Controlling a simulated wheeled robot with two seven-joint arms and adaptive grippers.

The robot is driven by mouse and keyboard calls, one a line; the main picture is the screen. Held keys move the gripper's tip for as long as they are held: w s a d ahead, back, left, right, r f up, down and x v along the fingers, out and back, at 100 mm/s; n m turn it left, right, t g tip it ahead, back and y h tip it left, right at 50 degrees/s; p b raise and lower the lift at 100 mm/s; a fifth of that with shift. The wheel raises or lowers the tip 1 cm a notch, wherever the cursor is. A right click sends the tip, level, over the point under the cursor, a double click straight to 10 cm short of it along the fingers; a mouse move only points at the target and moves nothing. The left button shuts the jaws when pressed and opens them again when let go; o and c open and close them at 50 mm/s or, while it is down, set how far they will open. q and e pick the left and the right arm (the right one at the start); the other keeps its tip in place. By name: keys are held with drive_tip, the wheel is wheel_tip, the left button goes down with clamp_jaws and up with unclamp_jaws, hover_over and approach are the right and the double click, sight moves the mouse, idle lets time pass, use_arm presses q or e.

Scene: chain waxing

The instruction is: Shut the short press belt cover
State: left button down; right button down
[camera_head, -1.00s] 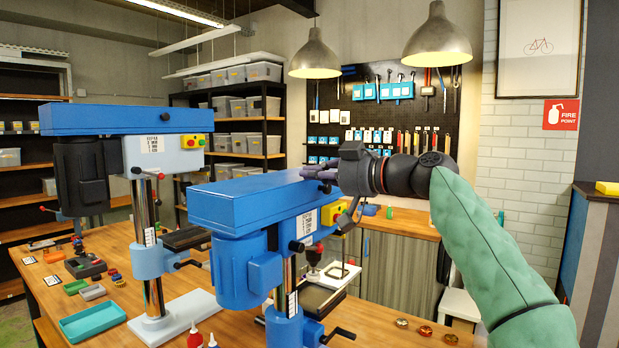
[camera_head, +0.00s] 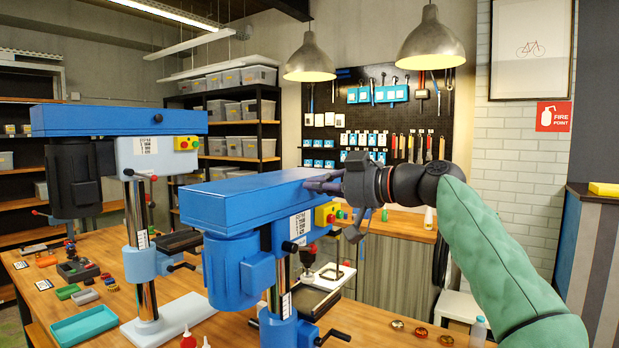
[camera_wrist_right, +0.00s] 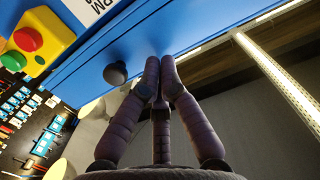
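The short press stands in the middle foreground, with a blue motor (camera_head: 238,272) and a long blue belt cover (camera_head: 250,198) on top. The cover lies along the press head and looks down; I cannot tell whether a small gap is left. My right gripper (camera_head: 318,184) is at the cover's far right end, above the yellow switch box. In the right wrist view its fingers (camera_wrist_right: 162,68) are together and empty, with tips at the blue surface, beside a dark round knob (camera_wrist_right: 115,73). Contact is not certain. My left gripper is not in view.
The taller press, with its blue cover (camera_head: 115,119), stands to the left. A teal tray (camera_head: 85,325) and small parts lie on the wooden bench (camera_head: 115,262). Bottles stand at the front edge. Two lamps hang above; shelves and a tool board stand behind.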

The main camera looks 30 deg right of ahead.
drive_tip(key=a+r+v, duration=0.1)
drive_tip(key=v, duration=0.9)
drive_tip(key=shift+s+r+t, duration=0.3)
drive_tip(key=shift+s+t, duration=0.05)
drive_tip(key=shift+t, duration=0.05)
drive_tip(key=shift+d, duration=0.1)
